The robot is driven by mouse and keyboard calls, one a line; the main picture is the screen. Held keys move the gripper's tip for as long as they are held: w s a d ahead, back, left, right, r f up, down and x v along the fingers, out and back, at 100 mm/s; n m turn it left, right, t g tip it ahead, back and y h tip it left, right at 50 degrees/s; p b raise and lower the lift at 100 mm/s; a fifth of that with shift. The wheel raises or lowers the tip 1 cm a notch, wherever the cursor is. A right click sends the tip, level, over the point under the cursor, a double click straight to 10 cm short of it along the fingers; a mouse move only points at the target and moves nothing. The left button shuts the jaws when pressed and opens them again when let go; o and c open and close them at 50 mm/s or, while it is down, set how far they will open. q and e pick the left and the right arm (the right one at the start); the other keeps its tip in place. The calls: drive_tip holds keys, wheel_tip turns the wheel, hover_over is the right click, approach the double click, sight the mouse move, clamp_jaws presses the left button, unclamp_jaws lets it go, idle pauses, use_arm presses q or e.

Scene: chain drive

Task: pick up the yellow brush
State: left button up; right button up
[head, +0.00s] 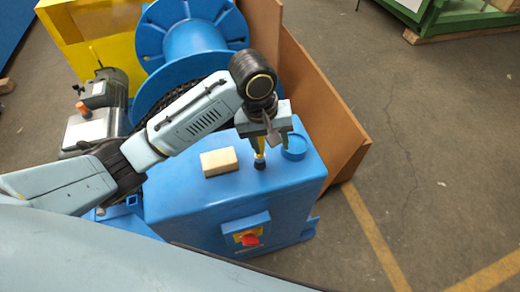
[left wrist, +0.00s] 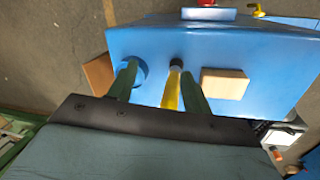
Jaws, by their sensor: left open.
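The yellow brush (head: 260,158) stands upright on the blue cabinet's top (head: 190,193), its dark end down. In the left wrist view the brush (left wrist: 171,92) shows as a yellow handle running to a dark tip. My left gripper (head: 272,147) points down over it, open. In the left wrist view the handle appears between the two fingers (left wrist: 159,70), close beside the right one; I cannot tell whether they touch. The fingers hide the brush's upper part in the head view. My right gripper is not in view.
A pale wooden block (head: 219,161) lies left of the brush, and a round blue dish (head: 294,147) sits right of it. A red knob (head: 250,240) is on the cabinet's front. A blue reel (head: 191,42) and a brown panel (head: 322,105) stand behind. Floor at right is clear.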

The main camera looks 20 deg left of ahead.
sight(260, 141)
use_arm(q)
drive_tip(key=w+a+r+n, duration=0.1)
drive_tip(key=r, duration=0.1)
drive_tip(key=w+a+r+n+y, duration=0.1)
drive_tip(key=w+r, duration=0.1)
drive_tip(key=w+a+r+n+y, duration=0.1)
drive_tip(key=r, duration=0.2)
drive_tip(key=shift+w+a+r+n+g, duration=0.1)
drive_tip(key=shift+w+a+n+g, duration=0.1)
drive_tip(key=shift+a+n+g, duration=0.15)
wheel_tip(260, 141, down, 7)
drive_tip(key=shift+a+r, duration=0.1)
drive_tip(key=shift+r, duration=0.05)
drive_tip(key=shift+s+f+b, duration=0.1)
drive_tip(key=shift+f+b, duration=0.3)
drive_tip(key=shift+f, duration=2.75)
